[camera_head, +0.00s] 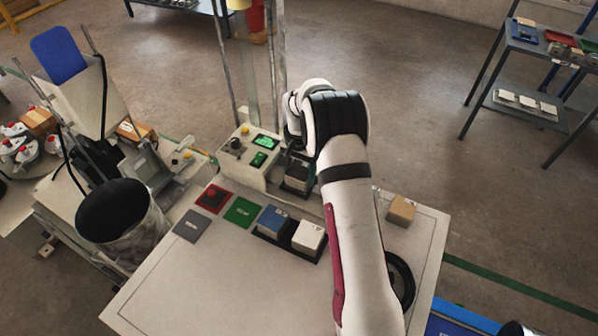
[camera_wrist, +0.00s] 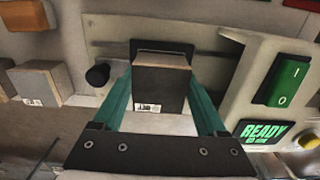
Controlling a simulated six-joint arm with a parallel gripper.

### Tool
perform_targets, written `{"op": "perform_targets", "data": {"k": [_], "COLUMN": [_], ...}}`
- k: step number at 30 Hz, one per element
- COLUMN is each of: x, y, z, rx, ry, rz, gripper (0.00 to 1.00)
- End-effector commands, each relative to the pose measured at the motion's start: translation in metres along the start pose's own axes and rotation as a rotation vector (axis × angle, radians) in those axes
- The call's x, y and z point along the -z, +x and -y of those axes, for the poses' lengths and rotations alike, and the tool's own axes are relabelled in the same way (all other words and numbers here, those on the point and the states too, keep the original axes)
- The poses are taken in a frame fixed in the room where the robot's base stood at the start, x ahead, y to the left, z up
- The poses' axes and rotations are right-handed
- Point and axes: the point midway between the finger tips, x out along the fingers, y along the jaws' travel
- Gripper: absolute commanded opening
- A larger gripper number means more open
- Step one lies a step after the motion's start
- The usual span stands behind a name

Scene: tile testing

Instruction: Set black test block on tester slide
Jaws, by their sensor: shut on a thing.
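The black test block (camera_wrist: 161,84) is dark, with a small white label on its near face. It sits between the two green fingers of my gripper (camera_wrist: 162,100), which is shut on it. In the head view the dark block (camera_head: 297,178) shows beside the tester (camera_head: 247,158), partly hidden by my wrist. A black plate (camera_wrist: 136,46) shows just behind the block in the wrist view; I cannot tell whether the block touches it. The tester has a green switch (camera_wrist: 283,80) and a lit display reading READY (camera_wrist: 263,131).
A blue block (camera_head: 273,219) and a white block (camera_head: 308,235) stand in a black rack. A tan block (camera_head: 401,210) is right of my arm. Red, green and grey (camera_head: 192,226) tiles lie on the table (camera_head: 215,285). A metal bin (camera_head: 122,225) stands left. The table's front left is clear.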

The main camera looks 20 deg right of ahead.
Motion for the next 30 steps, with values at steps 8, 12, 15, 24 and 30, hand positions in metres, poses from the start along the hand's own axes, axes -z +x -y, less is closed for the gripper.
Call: {"op": "perform_targets", "data": {"k": [8, 12, 15, 24, 30], "x": [-0.0004, -0.0004, -0.0004, -0.0004, -0.0004], "y": [0.0016, 0.0015, 0.0017, 0.0048, 0.0057], "z": [0.0003, 0.0003, 0.0002, 0.0002, 0.0002], "rx": [0.001, 0.001, 0.001, 0.001, 0.001], "ry": [0.0, 0.0, 0.0, 0.0, 0.0], "rz": [-0.001, -0.001, -0.001, 0.0, 0.0], "gripper": [0.0, 0.0, 0.0, 0.0, 0.94]}}
